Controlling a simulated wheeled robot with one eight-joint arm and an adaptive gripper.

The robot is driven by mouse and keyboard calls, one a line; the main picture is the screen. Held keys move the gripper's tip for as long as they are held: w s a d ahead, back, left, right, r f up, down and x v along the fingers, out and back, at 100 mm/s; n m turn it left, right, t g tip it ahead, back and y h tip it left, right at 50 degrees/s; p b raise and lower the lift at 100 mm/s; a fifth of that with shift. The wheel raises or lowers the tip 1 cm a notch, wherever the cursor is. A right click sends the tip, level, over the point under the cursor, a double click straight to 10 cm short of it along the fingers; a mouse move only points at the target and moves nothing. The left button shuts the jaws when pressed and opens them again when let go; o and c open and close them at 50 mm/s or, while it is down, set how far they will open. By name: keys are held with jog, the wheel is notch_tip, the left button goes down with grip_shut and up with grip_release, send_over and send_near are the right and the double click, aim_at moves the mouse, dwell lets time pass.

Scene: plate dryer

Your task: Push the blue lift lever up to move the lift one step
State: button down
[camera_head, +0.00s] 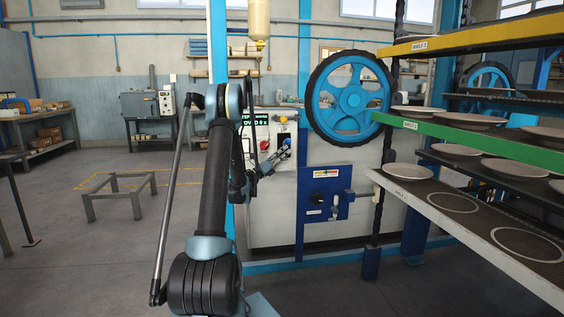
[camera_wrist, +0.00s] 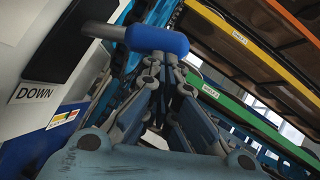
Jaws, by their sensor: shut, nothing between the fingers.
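The blue lift lever shows in the wrist view as a rounded blue knob (camera_wrist: 158,40) on a pale grey shaft that comes out of a dark slot in the panel. It is small in the head view (camera_head: 286,138), on the front of the white control box (camera_head: 258,213). My gripper (camera_wrist: 172,64) is shut and empty, its fingertips right under the knob in the wrist view. I cannot tell whether they touch it. In the head view my gripper (camera_head: 288,149) is at the lever, just below the knob. A "DOWN" label (camera_wrist: 35,93) is beside the slot.
The panel also carries a red button (camera_head: 264,145) and a display (camera_head: 254,119). A blue handwheel (camera_head: 350,99) and a dark blue box (camera_head: 325,196) are to the right. Shelves with plates (camera_head: 515,167) fill the right side.

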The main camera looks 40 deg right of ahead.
jog(key=s+d+f+v, duration=0.1)
jog(key=s+f+v, duration=0.1)
jog(key=v, duration=1)
jog(key=shift+w+a+f, duration=0.15)
jog(key=shift+w+a, duration=0.1)
jog(key=shift+a, duration=0.05)
jog(key=s+a+r+m+t+y, duration=0.25)
jog(key=s+a+m+y, duration=0.2)
jog(key=a, duration=0.25)
jog(key=s+a+r+m+t+y, duration=0.2)
jog(key=s+a+r+m+y, duration=0.15)
jog(key=a+m+y, duration=0.3)
jog(key=s+a+f+m+y, duration=0.3)
jog(key=s+a, duration=0.5)
jog(key=a, duration=0.3)
jog(key=s+a+f+m+t+y, duration=0.1)
jog(key=s+a+f+m+y, duration=0.2)
jog(key=a, duration=0.9)
jog(key=s+a+f+m+t+y, duration=0.1)
jog(key=s+a+f+m+y, duration=0.2)
jog(key=s+a+f+y, duration=0.4)
jog(key=s+a+f, duration=0.1)
jog(key=s+a, duration=0.3)
jog(key=s, duration=0.1)
jog(key=shift+s+a+m, duration=0.2)
jog(key=shift+s+m, duration=0.1)
